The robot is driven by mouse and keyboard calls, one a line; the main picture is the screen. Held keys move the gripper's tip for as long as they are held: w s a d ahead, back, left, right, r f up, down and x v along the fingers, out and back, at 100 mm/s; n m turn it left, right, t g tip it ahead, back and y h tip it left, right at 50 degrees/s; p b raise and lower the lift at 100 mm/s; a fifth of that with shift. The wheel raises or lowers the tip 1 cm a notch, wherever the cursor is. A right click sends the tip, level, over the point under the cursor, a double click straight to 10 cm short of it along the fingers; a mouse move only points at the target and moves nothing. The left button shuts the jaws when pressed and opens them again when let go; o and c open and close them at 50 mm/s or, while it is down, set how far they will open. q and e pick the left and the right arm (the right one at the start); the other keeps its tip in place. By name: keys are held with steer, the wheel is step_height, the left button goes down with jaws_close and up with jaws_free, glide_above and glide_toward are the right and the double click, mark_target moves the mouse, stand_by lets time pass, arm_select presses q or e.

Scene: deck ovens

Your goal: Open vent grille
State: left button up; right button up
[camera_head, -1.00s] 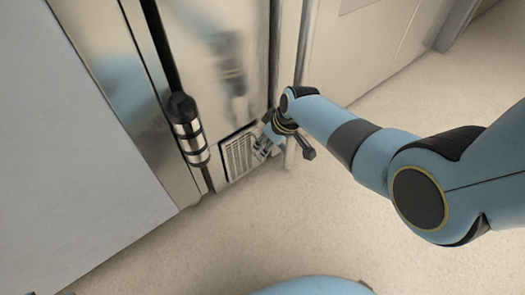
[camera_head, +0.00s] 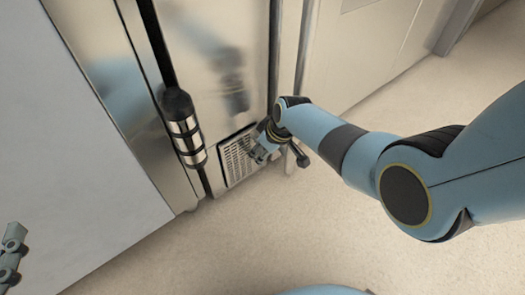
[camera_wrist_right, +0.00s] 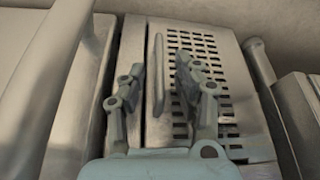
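The vent grille (camera_head: 238,160) is a small slotted metal panel low on the steel oven front. In the right wrist view the grille (camera_wrist_right: 205,45) fills the upper middle, with a thin upright handle bar (camera_wrist_right: 158,75) near its left side. My right gripper (camera_head: 262,153) is at the grille, covering its right part in the head view. In the wrist view the right gripper (camera_wrist_right: 160,78) is open, one finger on each side of the bar, with gaps showing. Part of my left gripper (camera_head: 12,255) shows at the lower left edge; its opening is unclear.
A black and chrome cylindrical handle (camera_head: 184,128) stands out from the oven front just left of the grille. A grey panel (camera_head: 80,130) fills the left side. The beige floor (camera_head: 270,225) is clear in front.

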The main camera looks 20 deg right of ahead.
steer(key=shift+c, duration=0.4)
jaws_close()
steer(key=shift+s, duration=0.1)
